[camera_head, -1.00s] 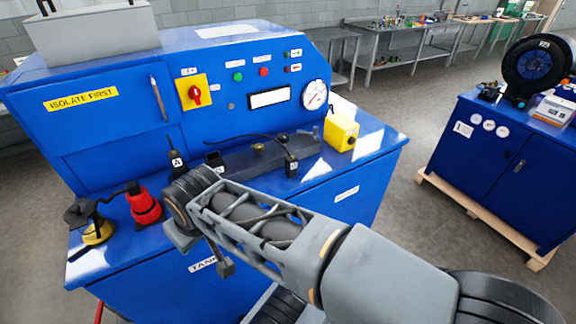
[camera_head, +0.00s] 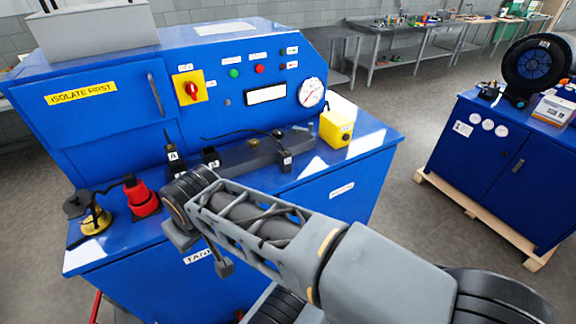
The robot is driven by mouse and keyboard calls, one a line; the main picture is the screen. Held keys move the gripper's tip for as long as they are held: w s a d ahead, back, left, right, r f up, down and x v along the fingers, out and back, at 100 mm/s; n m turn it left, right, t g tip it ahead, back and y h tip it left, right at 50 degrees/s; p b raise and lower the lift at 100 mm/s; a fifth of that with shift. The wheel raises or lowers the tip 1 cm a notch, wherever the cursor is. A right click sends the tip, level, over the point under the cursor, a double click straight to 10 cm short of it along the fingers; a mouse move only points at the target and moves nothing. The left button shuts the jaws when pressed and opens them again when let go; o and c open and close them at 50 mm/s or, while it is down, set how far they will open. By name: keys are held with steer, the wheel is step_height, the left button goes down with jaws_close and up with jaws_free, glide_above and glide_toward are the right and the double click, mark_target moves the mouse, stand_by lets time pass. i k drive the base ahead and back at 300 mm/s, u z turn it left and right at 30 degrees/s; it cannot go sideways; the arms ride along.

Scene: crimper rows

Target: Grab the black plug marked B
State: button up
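Three black plugs stand on the blue console. The left one (camera_head: 173,159) reads A on its white label. A middle black plug (camera_head: 211,159) and a right black plug (camera_head: 285,161) have labels too small to read surely, so I cannot tell which is B. The right one stands at the front of a dark grey block, with a black cable running left from it. My arm reaches in from the lower right, its wrist in front of the console, left of the right plug. My gripper's fingers cannot be made out at the arm's end; nothing held is visible.
A red part (camera_head: 142,199) and a yellow-based part (camera_head: 96,221) stand on the console's left. A yellow box (camera_head: 336,128) stands right of the grey block (camera_head: 252,153). The console's panel rises behind. Another blue cabinet (camera_head: 490,150) is at right; floor between is clear.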

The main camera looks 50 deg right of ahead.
mark_target(286, 157)
steer(key=k, duration=0.9)
steer(key=z, duration=1.5)
steer(key=i, duration=0.75)
steer(key=z, duration=0.5)
steer(key=k, duration=0.95)
steer(key=u, duration=1.45)
steer(key=i, duration=0.5)
